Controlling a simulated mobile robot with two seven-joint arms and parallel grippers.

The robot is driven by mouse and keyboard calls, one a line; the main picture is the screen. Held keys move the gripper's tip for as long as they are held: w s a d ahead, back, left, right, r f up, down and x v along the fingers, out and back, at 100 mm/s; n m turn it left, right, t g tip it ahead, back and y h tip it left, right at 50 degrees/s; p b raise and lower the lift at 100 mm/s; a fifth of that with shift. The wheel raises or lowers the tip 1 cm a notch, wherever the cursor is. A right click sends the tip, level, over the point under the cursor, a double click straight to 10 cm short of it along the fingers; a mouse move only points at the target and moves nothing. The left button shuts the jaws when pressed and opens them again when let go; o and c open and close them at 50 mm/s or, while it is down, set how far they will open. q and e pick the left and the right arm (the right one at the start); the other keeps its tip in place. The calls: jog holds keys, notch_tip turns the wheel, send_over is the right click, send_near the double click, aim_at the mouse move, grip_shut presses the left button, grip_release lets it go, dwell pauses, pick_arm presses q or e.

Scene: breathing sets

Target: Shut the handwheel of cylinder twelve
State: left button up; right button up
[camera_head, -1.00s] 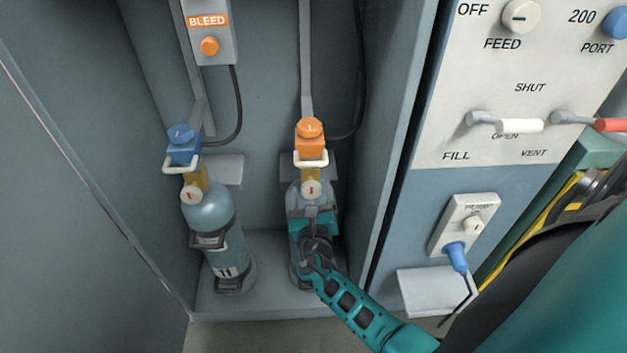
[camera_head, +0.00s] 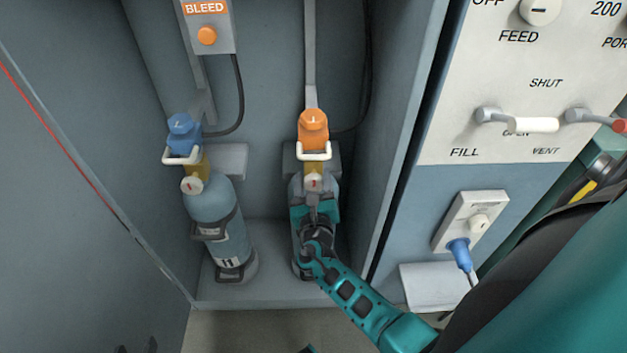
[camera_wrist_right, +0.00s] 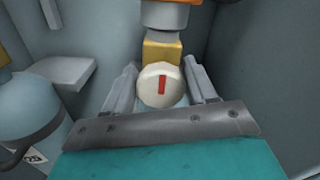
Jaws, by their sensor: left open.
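The cylinder on the right (camera_head: 298,190) stands in the cabinet under an orange fitting; my right gripper covers its front, so no number shows. Its round white handwheel (camera_head: 314,183) has a red mark, upright in the wrist view (camera_wrist_right: 162,86). My right gripper (camera_head: 315,207) is at this handwheel, with one finger on each side of it in the wrist view. Whether the fingers touch it is unclear. My left gripper (camera_head: 137,348) barely shows at the bottom edge, open and far from the cylinders.
A cylinder marked 11 (camera_head: 216,215) with a blue fitting (camera_head: 184,131) stands to the left. A BLEED box (camera_head: 207,28) hangs above. The cabinet's right wall separates the cylinders from a panel (camera_head: 490,85) with levers and a blue plug (camera_head: 460,254).

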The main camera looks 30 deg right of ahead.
jog(key=c, duration=0.5)
jog(key=shift+c, duration=0.2)
jog(key=shift+m, duration=0.3)
jog(key=m+b, duration=0.2)
jog(key=m, duration=0.1)
jog(key=shift+d+f, duration=0.1)
jog(key=shift+s+m+b, duration=0.1)
jog(key=shift+m+b, duration=1)
jog(key=shift+m, duration=0.5)
jog(key=o, duration=1)
jog(key=shift+c, duration=0.2)
